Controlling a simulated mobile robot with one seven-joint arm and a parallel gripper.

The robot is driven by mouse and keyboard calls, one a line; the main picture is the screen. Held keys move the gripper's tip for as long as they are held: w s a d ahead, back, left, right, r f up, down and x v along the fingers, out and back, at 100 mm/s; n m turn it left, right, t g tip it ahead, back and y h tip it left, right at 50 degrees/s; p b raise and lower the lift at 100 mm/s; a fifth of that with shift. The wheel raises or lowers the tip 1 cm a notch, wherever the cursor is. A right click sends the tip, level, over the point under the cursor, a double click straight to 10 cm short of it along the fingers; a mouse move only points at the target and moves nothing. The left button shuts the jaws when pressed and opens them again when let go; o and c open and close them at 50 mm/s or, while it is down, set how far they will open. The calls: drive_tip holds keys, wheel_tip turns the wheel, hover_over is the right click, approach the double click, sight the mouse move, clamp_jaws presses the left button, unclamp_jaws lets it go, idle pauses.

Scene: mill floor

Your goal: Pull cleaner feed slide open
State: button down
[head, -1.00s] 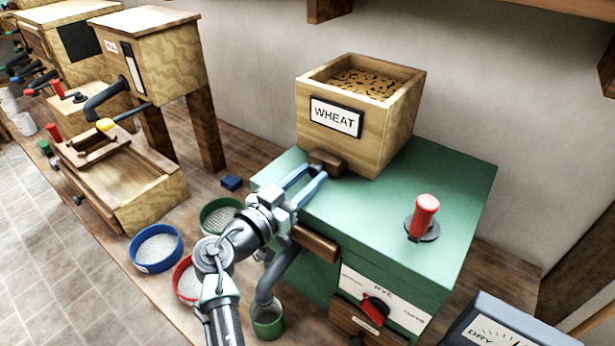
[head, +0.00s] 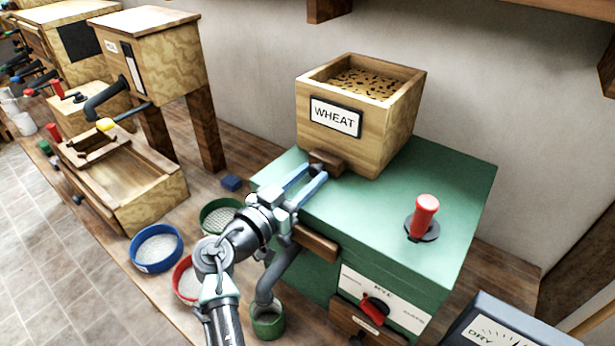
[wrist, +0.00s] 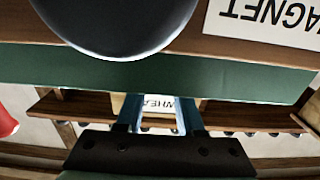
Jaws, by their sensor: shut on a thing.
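The cleaner is a green box (head: 440,180) with a wooden hopper (head: 395,135) of grain on top, labelled WHEAT. The feed slide (head: 327,163) is a small brown wooden block at the foot of the hopper's front. My gripper (head: 312,180) reaches over the green top from the front left, its blue fingers shut on the slide's block. The slide itself is hard to make out there. How far it is out is unclear.
A red-handled lever (head: 425,215) stands on the green top at right. A red selector knob (head: 375,308) is on the front. Blue (head: 156,248), red and green round sieves lie left of the cleaner. A dial meter (head: 500,330) stands at lower right.

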sight(289, 196)
drive_tip(key=shift+s+a+f, duration=0.15)
drive_tip(key=b+v, duration=0.3)
drive_tip(key=v, duration=0.2)
drive_tip(key=shift+b, duration=0.3)
drive_tip(key=c, duration=1)
unclamp_jaws()
drive_tip(key=o, duration=0.5)
drive_tip(key=shift+s, duration=0.15)
drive_tip(key=shift+c, duration=0.2)
